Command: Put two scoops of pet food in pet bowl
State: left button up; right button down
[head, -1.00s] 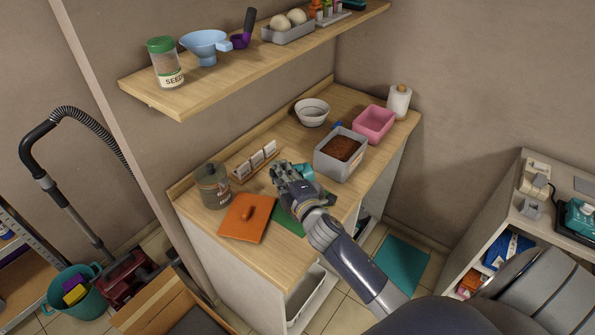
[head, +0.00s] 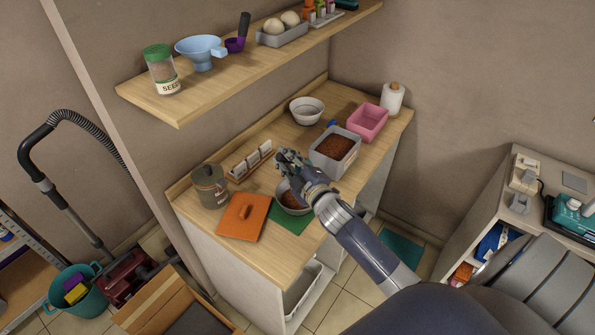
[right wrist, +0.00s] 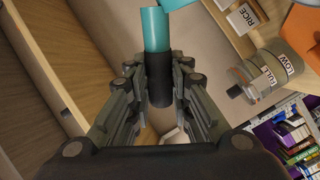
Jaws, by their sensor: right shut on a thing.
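My right gripper (head: 281,160) is over the counter, between the grey bin and the orange lid. In the right wrist view it (right wrist: 158,90) is shut on the dark grip of a teal scoop (right wrist: 155,30). The scoop is hidden in the head view, and its contents cannot be seen. The grey bin (head: 323,158) of brown pet food (head: 334,146) stands to the right. My left gripper is not in view.
A shelf (head: 180,107) overhangs the counter.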

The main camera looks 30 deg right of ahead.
jog(key=shift+s+d+r+m, duration=0.1)
jog(key=shift+d+r+m, duration=0.45)
jog(key=shift+d+m, duration=0.25)
jog(key=shift+d+r+m, duration=0.5)
jog(key=shift+d+m, duration=0.15)
jog(key=shift+m, duration=0.15)
jog(key=shift+d+r+m, duration=0.35)
jog(key=shift+d+m, duration=0.1)
jog(key=shift+m, duration=0.15)
jog(key=shift+d+r+m+y, duration=0.1)
jog(key=shift+d+m+y, duration=0.2)
jog(key=shift+d, duration=0.05)
jog(key=shift+s+d+r+m+t, duration=0.1)
jog(key=shift+d+r+m+t, duration=0.1)
jog(key=shift+d+m, duration=0.7)
jog(key=shift+s+d+r+m+t, duration=0.1)
jog(key=shift+d+r+m, duration=0.1)
jog(key=shift+d+m, duration=0.65)
jog(key=shift+a, duration=0.2)
jog(key=shift+s+d+f+m+b, duration=0.15)
jog(key=shift+d+m, duration=0.65)
jog(key=shift+m, duration=0.4)
jog(key=shift+w+d+m+b, duration=0.1)
jog(key=shift+d+m+b, duration=0.05)
jog(key=shift+d+m, duration=0.85)
